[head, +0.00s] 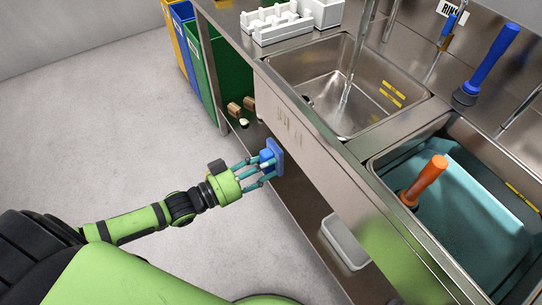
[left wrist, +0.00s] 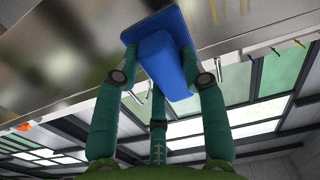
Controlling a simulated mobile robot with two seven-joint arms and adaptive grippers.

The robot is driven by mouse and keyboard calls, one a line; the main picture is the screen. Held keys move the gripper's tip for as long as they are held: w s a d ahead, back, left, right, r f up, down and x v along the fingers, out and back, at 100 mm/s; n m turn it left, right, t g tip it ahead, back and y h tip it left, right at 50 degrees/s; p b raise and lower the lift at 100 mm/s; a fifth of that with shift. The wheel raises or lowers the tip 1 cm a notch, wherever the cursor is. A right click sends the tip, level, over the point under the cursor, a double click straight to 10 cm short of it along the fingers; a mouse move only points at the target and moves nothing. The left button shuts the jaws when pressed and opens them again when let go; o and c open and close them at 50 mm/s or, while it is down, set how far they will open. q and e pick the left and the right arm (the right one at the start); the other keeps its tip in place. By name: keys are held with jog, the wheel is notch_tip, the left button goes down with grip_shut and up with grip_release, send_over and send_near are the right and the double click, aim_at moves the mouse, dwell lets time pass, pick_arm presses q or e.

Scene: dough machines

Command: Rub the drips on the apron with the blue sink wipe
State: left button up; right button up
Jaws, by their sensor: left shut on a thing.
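The sink apron (head: 316,151) is the metal front panel below the near sink's rim. Faint tan drips (head: 289,127) mark its face toward the left end. My left gripper (head: 266,163) has its teal fingers shut on the blue sink wipe (head: 274,151). The wipe has a block grip and a flat pad turned toward the apron, near its lower edge, below the drips. In the left wrist view the blue wipe (left wrist: 165,64) sits between the fingers, beside the reflective metal apron (left wrist: 55,62). I cannot tell whether the pad touches it. My right gripper is not in view.
Behind the apron lie an empty sink basin (head: 322,91) and a second one with teal contents (head: 470,220) and an orange-handled tool (head: 427,178). A lower shelf holds a grey tub (head: 344,241). Green bin (head: 203,70) stands left. The floor is open.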

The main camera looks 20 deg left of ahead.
aim_at(278, 160)
pick_arm(q)
jog(key=shift+b+x, duration=0.4)
jog(key=shift+x, duration=0.4)
jog(key=shift+w+d, duration=0.25)
jog(key=shift+w, duration=0.05)
jog(key=shift+b+x, duration=0.55)
jog(key=shift+x, duration=0.35)
jog(key=shift+w+d, duration=0.35)
jog(key=shift+w, duration=0.1)
jog(key=shift+w+d, duration=0.15)
jog(key=shift+w, duration=0.05)
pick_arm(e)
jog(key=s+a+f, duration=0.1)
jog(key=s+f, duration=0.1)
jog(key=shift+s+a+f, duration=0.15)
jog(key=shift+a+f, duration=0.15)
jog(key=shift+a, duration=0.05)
pick_arm(q)
jog(key=shift+w+d, duration=0.1)
jog(key=shift+w, duration=0.05)
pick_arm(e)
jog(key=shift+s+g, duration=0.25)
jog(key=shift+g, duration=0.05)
pick_arm(q)
jog(key=shift+b+x, duration=0.45)
jog(key=shift+x, duration=0.35)
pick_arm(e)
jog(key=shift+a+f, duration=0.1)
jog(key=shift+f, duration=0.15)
